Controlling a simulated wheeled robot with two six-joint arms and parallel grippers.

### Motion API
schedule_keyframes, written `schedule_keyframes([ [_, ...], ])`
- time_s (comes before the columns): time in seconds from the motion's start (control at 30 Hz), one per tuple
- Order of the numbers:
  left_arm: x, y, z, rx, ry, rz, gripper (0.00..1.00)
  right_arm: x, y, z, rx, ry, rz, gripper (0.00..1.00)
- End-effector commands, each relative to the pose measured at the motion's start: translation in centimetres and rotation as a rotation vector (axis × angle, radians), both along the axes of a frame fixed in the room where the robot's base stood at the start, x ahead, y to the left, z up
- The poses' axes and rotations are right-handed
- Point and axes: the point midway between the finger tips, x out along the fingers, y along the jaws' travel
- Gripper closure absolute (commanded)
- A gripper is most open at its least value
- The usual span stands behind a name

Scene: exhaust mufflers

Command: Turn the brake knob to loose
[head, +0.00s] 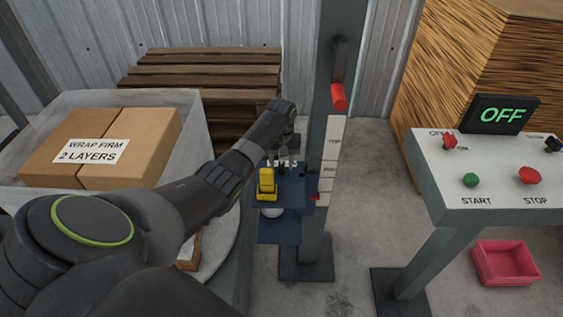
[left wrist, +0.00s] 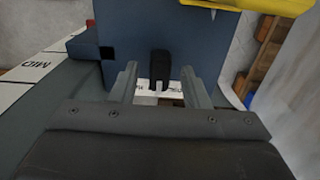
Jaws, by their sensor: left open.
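The brake knob looks to be the black upright knob (left wrist: 160,66) on the blue carriage (left wrist: 212,55). In the left wrist view it stands between and beyond the two fingertips of my left gripper (left wrist: 161,80), with a gap on each side. A white label strip (left wrist: 148,85) at its foot is partly hidden and its text cannot be read whole. In the head view my left gripper (head: 287,153) is open over the back of the carriage (head: 292,188) and hides most of the knob. My right gripper is not in view.
The carriage hangs on a grey mast (head: 316,240) with a red handle (head: 338,97) and a label strip. A yellow part (head: 266,182) sits on the carriage. Wrapped boxes (head: 105,145) stand left, the control panel (head: 500,195) with an OFF display (head: 502,115) right.

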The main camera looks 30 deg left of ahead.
Motion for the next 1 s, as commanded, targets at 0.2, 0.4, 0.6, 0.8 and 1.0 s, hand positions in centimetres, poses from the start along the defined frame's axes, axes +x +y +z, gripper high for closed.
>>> schedule_keyframes([
  [0.2, 0.0, 0.0, 0.0, 0.000, 0.000, 0.000, 0.71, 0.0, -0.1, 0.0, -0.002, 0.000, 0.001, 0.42],
  [0.4, 0.0, 0.0, 0.0, 0.000, 0.000, 0.000, 0.97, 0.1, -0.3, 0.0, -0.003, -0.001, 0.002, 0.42],
  [0.6, 0.0, 0.0, 0.1, 0.000, 0.000, 0.007, 1.00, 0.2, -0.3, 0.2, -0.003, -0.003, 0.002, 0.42],
  [0.8, 0.0, 0.0, 0.4, 0.000, 0.000, 0.063, 1.00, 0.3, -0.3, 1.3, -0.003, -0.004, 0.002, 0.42],
  [1.0, 0.0, 0.0, 0.6, 0.001, 0.000, 0.192, 1.00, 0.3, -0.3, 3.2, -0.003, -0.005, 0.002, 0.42],
])
